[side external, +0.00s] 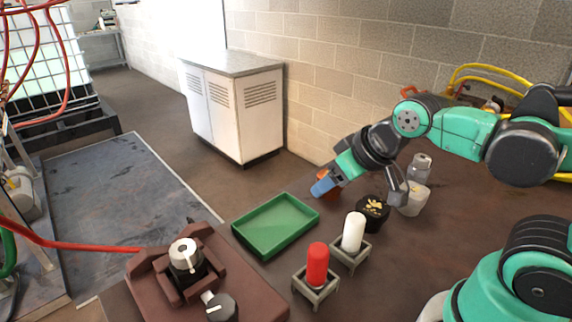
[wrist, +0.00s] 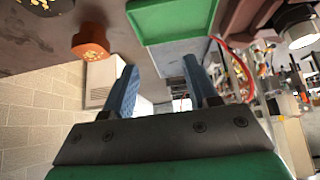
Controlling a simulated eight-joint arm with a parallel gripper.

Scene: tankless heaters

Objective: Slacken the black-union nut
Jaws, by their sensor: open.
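A brown fixture (side external: 158,274) at the lower left holds a black fitting with a silver-white round top (side external: 184,254). A black round knob-like part with a pale stub (side external: 221,308) sits at the fixture's front. I cannot tell which is the black-union nut. In the wrist view the pale-topped fitting (wrist: 302,32) shows at the upper right edge. My gripper (side external: 324,187) has blue fingers and hangs above the bench, beyond the green tray's right end, well away from the fixture. In the wrist view its fingers (wrist: 163,88) are apart with nothing between them.
A green tray (side external: 275,226) lies between gripper and fixture. A red cylinder (side external: 317,264) and a white cylinder (side external: 354,231) stand in square holders. A black bowl (side external: 372,213) with yellow bits and clear jars (side external: 415,197) are at right. An orange pot (wrist: 90,42) is near my gripper.

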